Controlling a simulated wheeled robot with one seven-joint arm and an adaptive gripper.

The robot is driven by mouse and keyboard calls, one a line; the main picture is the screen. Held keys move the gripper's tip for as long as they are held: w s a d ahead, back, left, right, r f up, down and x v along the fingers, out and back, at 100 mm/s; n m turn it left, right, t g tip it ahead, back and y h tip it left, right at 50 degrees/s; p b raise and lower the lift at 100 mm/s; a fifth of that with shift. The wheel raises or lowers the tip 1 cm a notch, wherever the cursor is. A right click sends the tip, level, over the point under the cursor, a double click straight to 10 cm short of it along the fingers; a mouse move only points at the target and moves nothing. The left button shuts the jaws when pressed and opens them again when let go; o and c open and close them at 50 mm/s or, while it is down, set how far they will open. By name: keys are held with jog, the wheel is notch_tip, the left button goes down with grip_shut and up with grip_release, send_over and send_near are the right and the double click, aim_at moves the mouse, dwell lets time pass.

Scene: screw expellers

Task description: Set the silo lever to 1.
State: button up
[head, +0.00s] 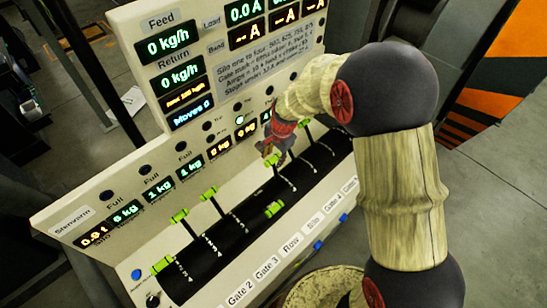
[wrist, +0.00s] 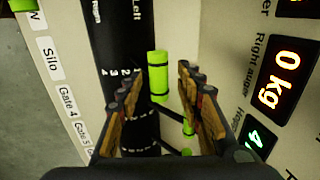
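The silo label (head: 313,224) is on the front strip of the panel, and it also shows in the wrist view (wrist: 50,60). In the wrist view a lever with a bright green handle (wrist: 158,75) stands in line with this label, beside a small printed number scale (wrist: 120,73). I cannot tell its exact setting. My gripper (wrist: 159,82) is open, with one finger on each side of the handle and gaps visible. In the head view my gripper (head: 276,140) is over the middle of the lever row and partly hides this lever; a bit of green (head: 272,160) shows below it.
Other green-handled levers stand close on both sides, including one lowered handle (head: 274,209) and one near Gate 3 (head: 209,193). More handles (wrist: 188,126) lie near my right finger. The upright display panel (head: 90,165) rises behind the black slotted strip.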

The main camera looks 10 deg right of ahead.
notch_tip(320, 180, up, 11)
jog(key=s+d, duration=0.1)
jog(key=shift+s+d, duration=0.2)
jog(key=shift+s, duration=0.2)
jog(key=shift+r, duration=0.1)
jog(key=s+d+n+t+b, duration=0.1)
jog(key=s+d+n+b, duration=0.1)
jog(key=s+b, duration=0.3)
jog(key=s+d+n+t+b, duration=0.1)
jog(key=s+d+n+b, duration=0.2)
jog(key=s, duration=0.9)
jog(key=s+d+n+t+h+b, duration=0.1)
jog(key=s+d+n+b, duration=0.1)
jog(key=s+n+b, duration=0.4)
jog(key=shift+s+d+t+b, duration=0.25)
jog(key=shift+s+t+b, duration=0.15)
jog(key=shift+s+b, duration=0.9)
dwell(0.3)
